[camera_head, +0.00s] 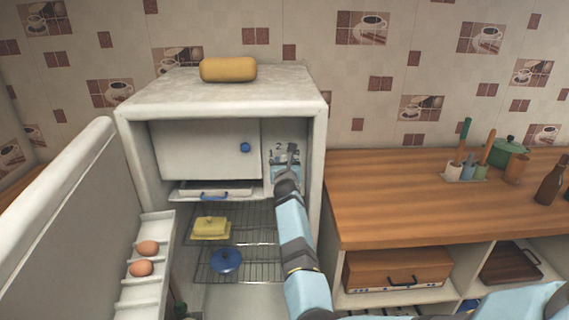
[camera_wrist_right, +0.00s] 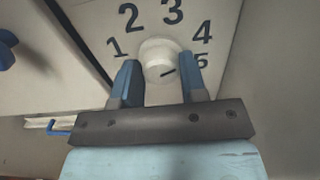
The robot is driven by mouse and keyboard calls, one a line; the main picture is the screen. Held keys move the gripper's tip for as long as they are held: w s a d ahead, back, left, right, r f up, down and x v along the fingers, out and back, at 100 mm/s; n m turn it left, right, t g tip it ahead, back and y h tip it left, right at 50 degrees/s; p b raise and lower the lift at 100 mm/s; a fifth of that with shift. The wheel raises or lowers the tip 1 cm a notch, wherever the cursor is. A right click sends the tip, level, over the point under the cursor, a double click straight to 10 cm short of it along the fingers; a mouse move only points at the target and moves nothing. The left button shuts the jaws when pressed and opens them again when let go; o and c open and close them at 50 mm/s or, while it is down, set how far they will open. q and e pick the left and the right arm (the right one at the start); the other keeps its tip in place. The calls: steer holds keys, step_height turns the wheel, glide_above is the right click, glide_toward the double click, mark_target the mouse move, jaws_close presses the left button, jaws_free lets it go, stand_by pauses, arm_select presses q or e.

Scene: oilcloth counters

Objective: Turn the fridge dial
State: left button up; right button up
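The fridge dial (camera_wrist_right: 160,60) is a round white knob with a dark pointer mark on its face, on a panel with the numbers 1 to 5 around it. The mark points toward the 5 at the right. In the head view the dial is hidden by my right gripper (camera_head: 289,160), which is at the panel inside the fridge, upper right. In the right wrist view, the two blue fingers of my right gripper (camera_wrist_right: 160,75) stand on either side of the knob, close to it. Whether they press on it I cannot tell. My left gripper is not in view.
The fridge (camera_head: 222,95) stands with its door (camera_head: 65,220) open at the left. A freezer flap (camera_head: 205,150) with a blue knob is left of the panel. Wire shelves hold a yellow butter dish (camera_head: 210,228) and a blue lidded pot (camera_head: 226,261). A wooden counter (camera_head: 410,190) is at the right.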

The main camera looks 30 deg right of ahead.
stand_by(0.3)
steer(key=shift+r+n+p, duration=0.15)
steer(key=shift+n+p, duration=0.25)
steer(key=shift+n, duration=0.3)
steer(key=n+p, duration=0.2)
steer(key=n, duration=0.1)
steer(key=shift+n, duration=0.4)
steer(key=shift+n+p, duration=0.5)
steer(key=shift+n, duration=0.2)
steer(key=shift+w+a+n+p, duration=0.1)
steer(key=shift+n+p, duration=0.4)
steer(key=shift+n, duration=0.5)
steer(key=o, duration=0.9)
steer(key=shift+f, duration=0.2)
